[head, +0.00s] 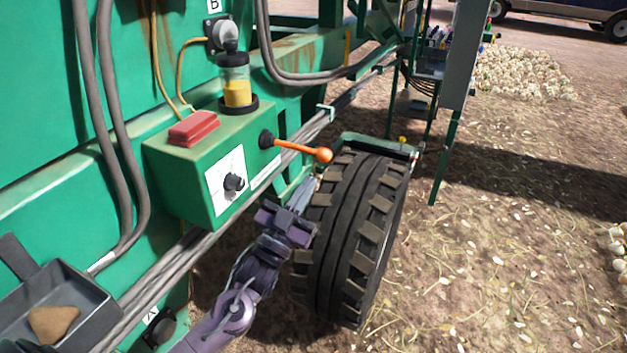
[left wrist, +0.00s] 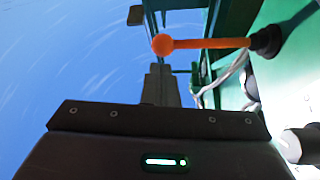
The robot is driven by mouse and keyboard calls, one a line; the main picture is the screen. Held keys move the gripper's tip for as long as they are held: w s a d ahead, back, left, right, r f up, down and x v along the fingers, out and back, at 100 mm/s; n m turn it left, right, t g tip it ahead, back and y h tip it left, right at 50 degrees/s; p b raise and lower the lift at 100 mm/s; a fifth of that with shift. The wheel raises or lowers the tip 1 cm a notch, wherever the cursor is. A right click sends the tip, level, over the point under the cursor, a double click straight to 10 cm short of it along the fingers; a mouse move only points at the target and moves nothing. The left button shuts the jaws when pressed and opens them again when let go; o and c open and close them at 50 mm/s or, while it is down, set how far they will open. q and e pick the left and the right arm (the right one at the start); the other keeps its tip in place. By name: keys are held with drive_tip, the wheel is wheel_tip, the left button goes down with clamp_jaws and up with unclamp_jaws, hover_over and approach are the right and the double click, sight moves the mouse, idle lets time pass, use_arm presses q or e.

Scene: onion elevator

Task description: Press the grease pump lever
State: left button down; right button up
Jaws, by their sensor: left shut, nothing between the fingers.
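The grease pump lever (head: 297,148) is an orange rod with a ball end. It sticks out to the right from a black boot on the side of a green pump box (head: 180,171), close to level. My left gripper (head: 305,188) is shut and empty, with its fingers pointing up, below the lever's ball in the head view. In the left wrist view the lever (left wrist: 205,43) crosses above the tips of my left gripper (left wrist: 160,72), its ball just above them. A small gap seems to show between them. My right gripper is in neither view.
The box carries a red button (head: 194,128), a clear jar of yellow grease (head: 236,80) and a black knob (head: 234,183). A large black tyre (head: 345,235) stands right beside my left gripper. A grey tray (head: 88,287) is at lower left. Open ground lies right.

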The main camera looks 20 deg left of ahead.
use_arm(q)
drive_tip(key=v, duration=0.1)
drive_tip(key=b+v, duration=0.1)
drive_tip(key=v, duration=0.3)
drive_tip(key=shift+a+f, duration=0.25)
drive_tip(key=shift+a, duration=0.15)
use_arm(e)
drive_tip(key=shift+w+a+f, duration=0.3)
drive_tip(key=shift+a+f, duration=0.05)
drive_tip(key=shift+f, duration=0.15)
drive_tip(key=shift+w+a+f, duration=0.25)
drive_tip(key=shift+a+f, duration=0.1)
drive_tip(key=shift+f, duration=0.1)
use_arm(q)
drive_tip(key=shift+s, duration=0.1)
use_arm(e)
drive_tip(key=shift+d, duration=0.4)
use_arm(q)
wheel_tip(320, 180, up, 8)
drive_tip(key=d+n+y+p, duration=0.1)
drive_tip(key=n+y, duration=0.4)
drive_tip(key=n, duration=0.3)
drive_tip(key=shift+d+y, duration=0.4)
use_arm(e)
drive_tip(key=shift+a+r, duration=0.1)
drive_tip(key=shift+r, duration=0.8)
use_arm(q)
drive_tip(key=shift+a+f, duration=0.15)
